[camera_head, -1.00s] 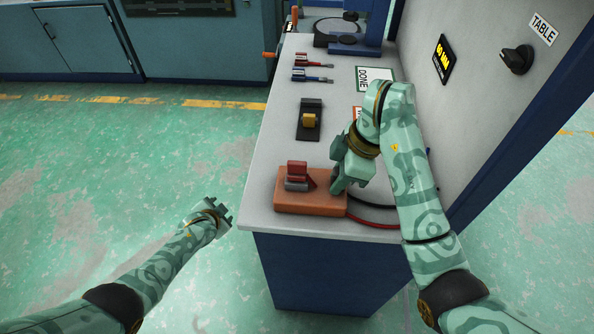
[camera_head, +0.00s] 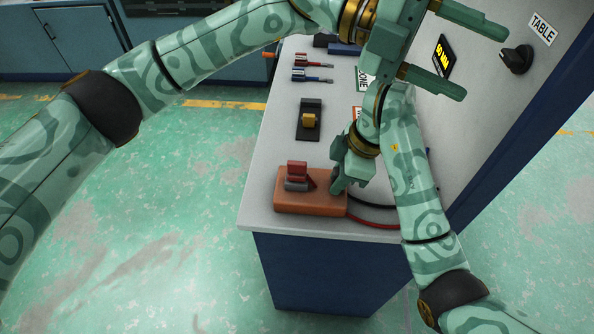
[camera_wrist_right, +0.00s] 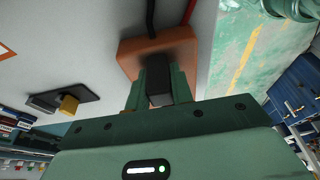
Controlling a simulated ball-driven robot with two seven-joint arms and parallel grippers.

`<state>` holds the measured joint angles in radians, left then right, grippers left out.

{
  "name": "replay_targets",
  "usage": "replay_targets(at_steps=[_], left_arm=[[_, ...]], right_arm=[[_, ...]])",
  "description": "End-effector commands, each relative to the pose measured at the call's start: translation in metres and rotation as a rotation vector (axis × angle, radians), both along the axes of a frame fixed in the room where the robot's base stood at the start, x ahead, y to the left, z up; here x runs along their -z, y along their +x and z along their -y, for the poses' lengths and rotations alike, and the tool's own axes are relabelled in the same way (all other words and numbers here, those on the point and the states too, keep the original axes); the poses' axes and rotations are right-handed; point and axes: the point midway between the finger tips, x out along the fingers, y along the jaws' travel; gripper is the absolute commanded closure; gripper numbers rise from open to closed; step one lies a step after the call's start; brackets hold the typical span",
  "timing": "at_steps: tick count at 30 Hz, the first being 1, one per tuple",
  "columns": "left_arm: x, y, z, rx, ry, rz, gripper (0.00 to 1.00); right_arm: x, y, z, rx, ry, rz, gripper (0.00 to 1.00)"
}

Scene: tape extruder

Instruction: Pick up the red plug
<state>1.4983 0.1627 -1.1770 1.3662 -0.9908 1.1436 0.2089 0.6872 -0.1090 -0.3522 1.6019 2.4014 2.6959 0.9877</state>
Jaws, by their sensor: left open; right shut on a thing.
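My left gripper (camera_head: 484,64) is open and empty, high at the upper right, well to the right of the red plug. My right gripper (camera_head: 345,180) is low at the right end of the orange block (camera_head: 310,205). In the right wrist view its fingers (camera_wrist_right: 158,88) are shut on a dark block (camera_wrist_right: 158,95) at the orange block. The red plug is not clear in the wrist view.
A red switch (camera_head: 297,170) on a grey base sits on the orange block. A black holder with a yellow piece (camera_head: 310,121) stands beyond it. Black and red cables (camera_head: 375,215) curve at the right. A grey panel with a black knob (camera_head: 515,60) bounds the right side.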

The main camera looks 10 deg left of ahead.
Motion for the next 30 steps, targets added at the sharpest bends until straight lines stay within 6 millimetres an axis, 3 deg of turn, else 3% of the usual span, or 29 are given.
replay_targets(at_steps=[1,3,5,6,9,15,20,30], left_arm=[[0.019,-0.037,-0.003,0.126,0.166,0.036,0.40],[0.054,-0.072,-0.023,0.252,0.450,0.079,0.40],[0.086,-0.079,-0.053,0.274,0.719,0.125,0.40],[0.103,-0.072,-0.073,0.242,0.868,0.155,0.40],[0.128,-0.038,-0.115,0.085,1.119,0.223,0.40],[0.142,0.023,-0.170,-0.212,1.348,0.315,0.40],[0.151,0.041,-0.186,-0.304,1.401,0.339,0.40],[0.207,0.042,-0.186,-0.312,1.402,0.342,0.40]], right_arm=[[0.000,0.000,0.000,0.000,0.000,0.000,1.00],[0.000,0.000,0.000,0.000,0.000,0.000,1.00],[0.000,0.000,0.000,0.000,0.000,0.000,1.00],[0.000,0.000,0.000,0.000,0.000,0.000,1.00],[0.000,0.000,0.000,0.000,0.000,0.000,1.00],[0.000,0.000,0.000,0.000,0.000,0.000,1.00],[0.000,0.000,0.000,0.000,0.000,0.000,1.00],[0.000,0.000,0.000,0.000,0.000,0.000,1.00]])
